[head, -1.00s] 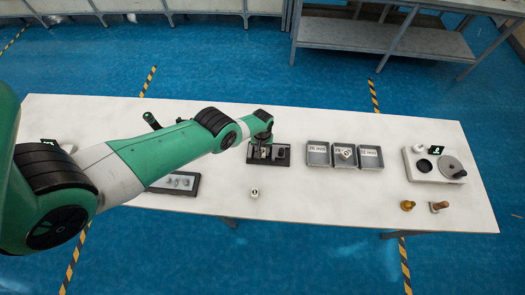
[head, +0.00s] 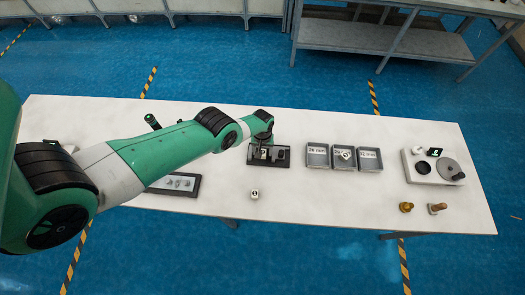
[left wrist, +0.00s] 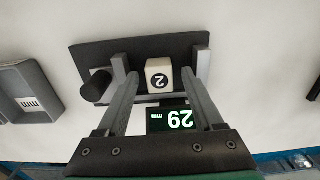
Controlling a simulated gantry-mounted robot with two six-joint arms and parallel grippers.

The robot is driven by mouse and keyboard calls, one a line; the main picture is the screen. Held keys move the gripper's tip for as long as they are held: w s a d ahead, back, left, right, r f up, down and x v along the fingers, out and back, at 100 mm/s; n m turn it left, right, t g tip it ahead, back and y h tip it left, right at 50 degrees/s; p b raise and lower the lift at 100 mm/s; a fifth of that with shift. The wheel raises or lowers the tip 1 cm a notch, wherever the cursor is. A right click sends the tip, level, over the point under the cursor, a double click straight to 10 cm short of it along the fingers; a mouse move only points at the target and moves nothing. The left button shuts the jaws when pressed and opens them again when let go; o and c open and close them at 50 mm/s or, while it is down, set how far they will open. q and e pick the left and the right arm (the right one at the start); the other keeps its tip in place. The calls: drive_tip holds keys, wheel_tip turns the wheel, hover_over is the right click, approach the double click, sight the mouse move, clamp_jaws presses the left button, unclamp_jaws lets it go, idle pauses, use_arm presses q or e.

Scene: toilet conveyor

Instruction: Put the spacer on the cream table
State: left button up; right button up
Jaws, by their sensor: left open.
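A cream spacer block marked 2 (left wrist: 160,75) sits on the black gauge (left wrist: 95,52), between my left gripper's fingers. The gauge's display (left wrist: 170,120) reads 29 mm. My left gripper (left wrist: 161,62) is open, with a finger on each side of the block; I cannot tell whether they touch it. In the head view the gauge (head: 284,162) stands near the middle of the cream table (head: 330,215), partly hidden by my arm. Another small spacer (head: 254,194) stands on the bare table in front of it. My right gripper is not in view.
Three grey labelled trays (head: 317,166) stand right of the gauge; the middle one holds a small block (head: 345,154). A white device with a round disc (head: 447,168) and two small knobbed pieces (head: 406,207) are farther right. A dark framed tray (head: 175,184) lies left.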

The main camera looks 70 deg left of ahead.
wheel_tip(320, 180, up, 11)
drive_tip(key=p, duration=1)
